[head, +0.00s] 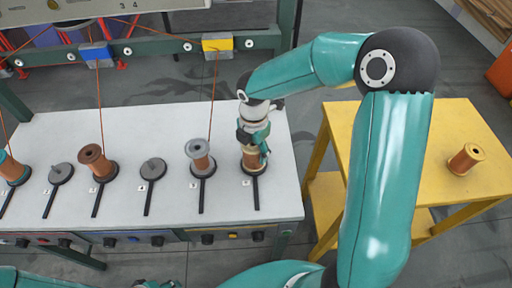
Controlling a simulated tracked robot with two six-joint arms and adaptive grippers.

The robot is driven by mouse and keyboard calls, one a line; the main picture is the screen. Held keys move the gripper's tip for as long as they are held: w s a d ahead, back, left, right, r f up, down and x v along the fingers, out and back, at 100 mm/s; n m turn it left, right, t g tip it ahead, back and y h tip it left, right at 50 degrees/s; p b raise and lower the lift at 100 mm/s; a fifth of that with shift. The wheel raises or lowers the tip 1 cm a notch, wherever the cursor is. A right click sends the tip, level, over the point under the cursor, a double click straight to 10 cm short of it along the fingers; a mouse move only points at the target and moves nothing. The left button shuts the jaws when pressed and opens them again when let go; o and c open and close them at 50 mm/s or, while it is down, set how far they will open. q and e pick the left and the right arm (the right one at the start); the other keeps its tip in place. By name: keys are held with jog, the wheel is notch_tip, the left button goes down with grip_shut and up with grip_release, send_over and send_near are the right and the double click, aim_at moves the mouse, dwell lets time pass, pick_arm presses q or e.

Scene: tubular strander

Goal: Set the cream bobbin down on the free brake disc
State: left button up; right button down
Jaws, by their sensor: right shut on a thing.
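The cream bobbin (251,164), wound with copper wire, is at the rightmost brake disc (264,170) on the pale bench. My right gripper (256,151) comes down from above and is shut on it. The gripper hides the bobbin's top and much of its side. The bobbin looks upright, with its lower end at the disc; I cannot tell whether it bears fully on it. Two bare discs with short pins show, one left of the brown bobbin (62,172) and one right of it (152,168).
On the bench (225,205) stand a grey bobbin (199,155), a brown bobbin (95,161) and a teal bobbin (12,169). Orange wires rise from them towards the green frame (150,47). A yellow table (440,135) at right holds another bobbin (466,159).

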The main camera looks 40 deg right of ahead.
jog(key=shift+f, duration=0.2)
jog(key=shift+c, duration=0.8)
grip_release()
jog(key=shift+s, duration=0.1)
notch_tip(320, 180, up, 12)
dwell(0.3)
